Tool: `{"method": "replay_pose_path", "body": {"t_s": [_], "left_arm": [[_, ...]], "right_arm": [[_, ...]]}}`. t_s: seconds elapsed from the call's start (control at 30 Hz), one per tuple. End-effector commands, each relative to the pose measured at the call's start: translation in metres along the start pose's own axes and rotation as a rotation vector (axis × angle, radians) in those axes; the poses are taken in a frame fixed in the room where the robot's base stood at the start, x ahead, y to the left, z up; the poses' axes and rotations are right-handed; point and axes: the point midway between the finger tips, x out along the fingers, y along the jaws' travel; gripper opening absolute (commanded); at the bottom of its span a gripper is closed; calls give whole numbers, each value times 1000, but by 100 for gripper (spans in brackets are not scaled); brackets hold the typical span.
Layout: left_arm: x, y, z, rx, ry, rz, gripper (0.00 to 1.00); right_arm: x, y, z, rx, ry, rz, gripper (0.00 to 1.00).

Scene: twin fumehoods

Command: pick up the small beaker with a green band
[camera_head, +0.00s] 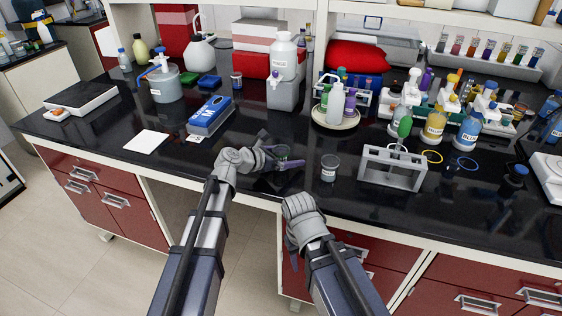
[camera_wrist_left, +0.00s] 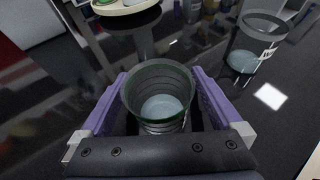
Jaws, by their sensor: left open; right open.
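The small beaker with a green band (camera_wrist_left: 158,108) stands between the purple fingers of my left gripper (camera_wrist_left: 161,76) in the left wrist view. Its greenish rim faces the camera, and the fingers are open on either side of it. In the head view, my left gripper (camera_head: 284,152) is low over the black bench near its front edge, and the beaker (camera_head: 282,153) shows only partly there. My right gripper (camera_head: 292,256) is open and empty, hanging down in front of the bench edge. Its fingers are partly hidden by its wrist.
A second clear beaker with a white label (camera_head: 329,170) stands close to the right of my left gripper. A grey rack (camera_head: 393,168) is further right. Behind are a round tray (camera_head: 336,120) with bottles and a blue box (camera_head: 210,115).

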Motion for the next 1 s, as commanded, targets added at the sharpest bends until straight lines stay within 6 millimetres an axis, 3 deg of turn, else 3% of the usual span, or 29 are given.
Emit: {"method": "replay_pose_path", "body": {"t_s": [0.07,0.87,1.0], "left_arm": [[0,0,0,0,0,0,97],[-1,0,0,0,0,0,7],[-1,0,0,0,0,0,5]], "right_arm": [[0,0,0,0,0,0,50],[0,0,0,0,0,0,50],[0,0,0,0,0,0,50]]}}
